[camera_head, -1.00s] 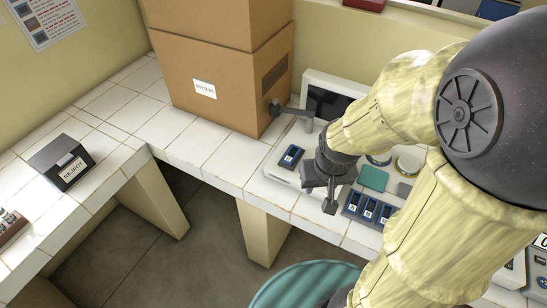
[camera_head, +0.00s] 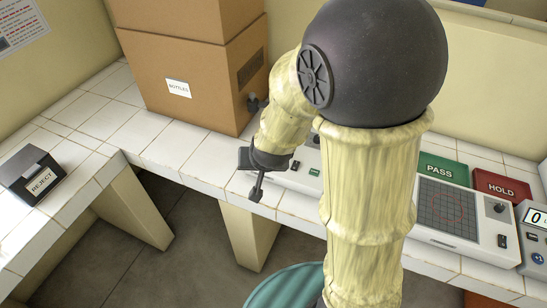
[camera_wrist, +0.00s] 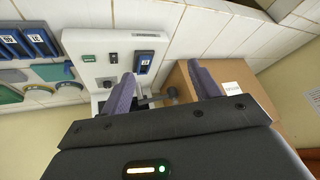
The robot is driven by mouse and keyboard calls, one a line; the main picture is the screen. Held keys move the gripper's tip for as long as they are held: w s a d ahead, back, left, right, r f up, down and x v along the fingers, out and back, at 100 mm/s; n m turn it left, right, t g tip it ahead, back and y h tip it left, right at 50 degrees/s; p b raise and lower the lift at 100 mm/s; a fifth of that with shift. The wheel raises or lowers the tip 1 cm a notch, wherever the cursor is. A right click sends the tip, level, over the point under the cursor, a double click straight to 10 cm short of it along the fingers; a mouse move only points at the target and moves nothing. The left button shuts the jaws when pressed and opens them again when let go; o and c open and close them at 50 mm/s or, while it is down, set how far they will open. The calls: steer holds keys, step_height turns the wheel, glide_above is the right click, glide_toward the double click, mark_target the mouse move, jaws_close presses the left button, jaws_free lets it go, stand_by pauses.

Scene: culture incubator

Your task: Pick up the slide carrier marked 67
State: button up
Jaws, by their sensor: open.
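In the wrist view, a dark blue slide carrier (camera_wrist: 143,62) with a small white label sits on a white device (camera_wrist: 98,42), beyond the fingers; its mark is too small to read. More blue carriers, one nearer (camera_wrist: 38,40) and one at the left edge (camera_wrist: 9,44), lie in the upper left with white number labels I cannot read surely. None clearly reads 67. My gripper (camera_wrist: 163,85) is open and empty, its fingers spread apart, clear of the carriers. In the head view my gripper (camera_head: 256,186) hangs at the counter's front edge, and my arm hides the carriers.
A cardboard box (camera_head: 190,95) labelled BOTTLES stands behind and left of my gripper. A black REJECT box (camera_head: 32,174) is on the left counter. Green PASS (camera_head: 441,170) and red HOLD (camera_head: 500,187) pads and a gridded device (camera_head: 447,208) are at right. White tiles (camera_head: 170,150) left of my gripper are bare.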

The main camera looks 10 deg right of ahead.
steer(key=w+a+f+m+t+h+b, duration=0.2)
steer(key=f+h+b, duration=0.2)
steer(key=f, duration=0.1)
steer(key=w+a+f+m+t+h+b, duration=0.2)
steer(key=f+m+h+b, duration=0.1)
steer(key=f+h+b, duration=0.1)
step_height(320, 180, down, 2)
steer(key=shift+t+h+b, duration=0.3)
steer(key=shift+b, duration=0.5)
steer(key=shift+w, duration=0.1)
steer(key=x, duration=1.2)
steer(key=shift+f, duration=0.1)
steer(key=x, duration=0.5)
steer(key=shift+d+f+p, duration=0.1)
steer(key=shift+f+p, duration=0.1)
steer(key=shift+p, duration=0.1)
